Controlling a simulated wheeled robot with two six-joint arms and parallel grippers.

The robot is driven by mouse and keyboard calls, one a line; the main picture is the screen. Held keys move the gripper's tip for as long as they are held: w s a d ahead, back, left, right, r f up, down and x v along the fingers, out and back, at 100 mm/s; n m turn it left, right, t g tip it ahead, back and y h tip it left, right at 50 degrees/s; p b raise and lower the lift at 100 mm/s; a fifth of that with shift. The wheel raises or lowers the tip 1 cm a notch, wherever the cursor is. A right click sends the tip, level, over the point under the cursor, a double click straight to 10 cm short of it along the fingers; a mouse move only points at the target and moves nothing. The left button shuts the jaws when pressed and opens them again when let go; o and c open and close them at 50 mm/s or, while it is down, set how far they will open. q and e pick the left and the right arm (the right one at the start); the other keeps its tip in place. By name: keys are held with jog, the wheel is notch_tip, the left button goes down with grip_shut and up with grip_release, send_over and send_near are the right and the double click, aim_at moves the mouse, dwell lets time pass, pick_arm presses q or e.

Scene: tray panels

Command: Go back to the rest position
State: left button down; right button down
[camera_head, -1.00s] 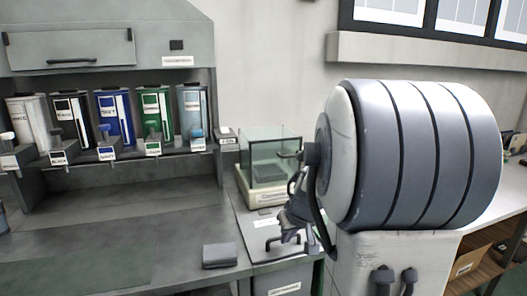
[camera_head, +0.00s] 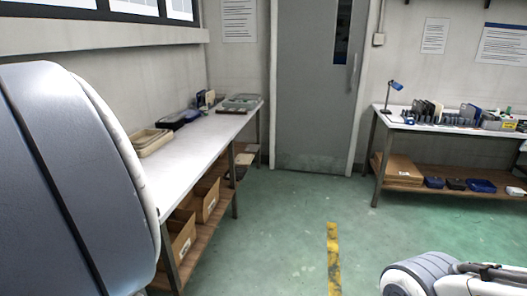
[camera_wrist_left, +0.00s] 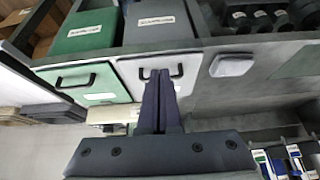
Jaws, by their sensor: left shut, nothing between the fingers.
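My left gripper (camera_wrist_left: 160,75) shows in the left wrist view, its two dark fingers pressed together with nothing between them. The left gripper is not in the head view. A pale, rounded part of my own body, with dark links, shows at the bottom right of the head view; I cannot make out a right gripper there.
A white bench (camera_head: 200,150) with trays runs along the wall to a grey door (camera_head: 312,85). Another bench (camera_head: 450,125) stands right. Green floor (camera_head: 280,220) is open. The wrist view shows a green bin (camera_wrist_left: 85,30).

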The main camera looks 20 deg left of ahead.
pick_arm(q)
jog(key=w+d+r+m+t+h+p, duration=0.1)
jog(key=w+d+m+t+h+p, duration=0.15)
jog(key=w+d+m, duration=0.7)
jog(key=w+d+m+h+p, duration=0.2)
jog(key=w+d+m+p, duration=0.15)
jog(key=w+d, duration=0.8)
jog(key=s+d+r+m+p, duration=0.1)
jog(key=s+d+m, duration=0.2)
jog(key=d, duration=0.4)
jog(key=s+d+r+m+g+h+p, duration=0.1)
jog(key=s+d+m, duration=0.3)
jog(key=d+m, duration=0.2)
jog(key=s+d+r+m+h+p, duration=0.1)
jog(key=s+d+m, duration=0.3)
jog(key=d, duration=0.6)
jog(key=shift+d+m, duration=0.2)
jog(key=shift+m, duration=0.1)
jog(key=shift+g, duration=0.25)
